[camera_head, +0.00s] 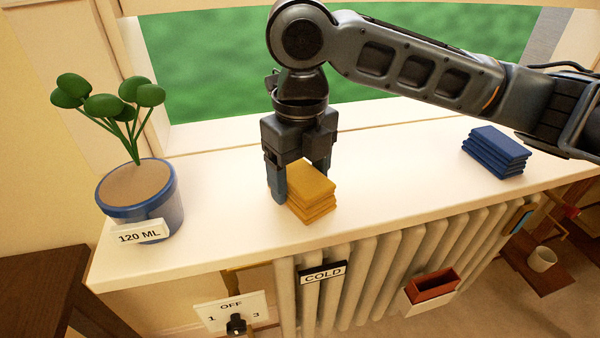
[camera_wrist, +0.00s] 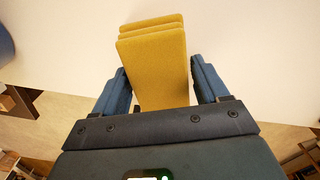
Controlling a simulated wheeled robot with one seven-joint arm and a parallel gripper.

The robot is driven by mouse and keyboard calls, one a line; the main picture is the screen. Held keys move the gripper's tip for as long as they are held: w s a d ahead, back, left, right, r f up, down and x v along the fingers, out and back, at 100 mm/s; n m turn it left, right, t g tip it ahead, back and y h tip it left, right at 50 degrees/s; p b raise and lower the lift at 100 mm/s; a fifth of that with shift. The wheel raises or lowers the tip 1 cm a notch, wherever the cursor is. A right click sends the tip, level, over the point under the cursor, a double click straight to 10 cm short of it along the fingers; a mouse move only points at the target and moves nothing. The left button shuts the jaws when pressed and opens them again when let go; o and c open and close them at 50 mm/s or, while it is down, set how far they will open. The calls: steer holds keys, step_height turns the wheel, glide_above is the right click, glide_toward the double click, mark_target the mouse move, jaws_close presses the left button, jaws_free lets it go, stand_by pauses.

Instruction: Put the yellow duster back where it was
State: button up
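The yellow duster (camera_head: 312,189), a folded stack of cloth, is on the white windowsill (camera_head: 230,215), near its front edge and left of the middle. My gripper (camera_head: 298,180) points down over it, with one blue finger on each side. In the wrist view the duster (camera_wrist: 158,65) lies between the two fingers (camera_wrist: 160,85), their tips very close to its sides. Whether both fingers press on it is not clear. I see no clear gap between the duster and the sill.
A potted plant (camera_head: 145,200) with a "120 ML" tag stands at the sill's left end. A folded blue cloth stack (camera_head: 495,152) lies at the right. A radiator (camera_head: 365,275) with a "COLD" sign (camera_head: 323,273) is below. The sill between the yellow and blue stacks is clear.

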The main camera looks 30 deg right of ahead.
mark_target(300, 172)
steer(key=o, duration=0.3)
steer(key=shift+r, duration=0.1)
step_height(300, 172, up, 12)
steer(key=shift+p, duration=0.4)
steer(key=shift+r, duration=0.1)
steer(key=shift+c, duration=0.5)
stand_by(0.9)
